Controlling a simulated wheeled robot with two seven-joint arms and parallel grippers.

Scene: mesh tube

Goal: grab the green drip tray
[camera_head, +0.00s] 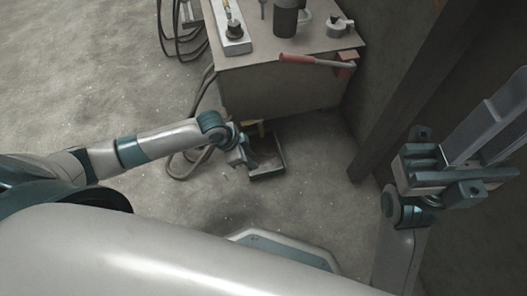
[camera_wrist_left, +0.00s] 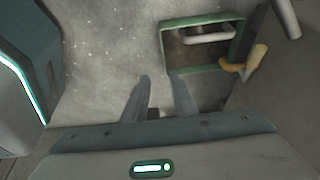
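The green drip tray (camera_head: 268,174) lies on the floor in front of the workbench's lower side. In the left wrist view the tray's green rim (camera_wrist_left: 205,69) is at the upper right, with a light grey bar over it. My left gripper (camera_head: 244,158) is beside the tray's left side in the head view. In the left wrist view its two fingers (camera_wrist_left: 159,76) are apart with a gap showing bare floor, just left of and below the tray. The gripper is empty. My right gripper (camera_head: 490,120) is raised at the right, far from the tray; its finger gap is unclear.
The workbench (camera_head: 285,95) stands behind the tray, with a red-handled tool (camera_head: 300,59) on its edge. A yellow piece (camera_wrist_left: 246,64) is at the tray's corner. Dark cables (camera_head: 197,105) lie at left. A dark post (camera_head: 405,95) stands at right. Floor on the left is open.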

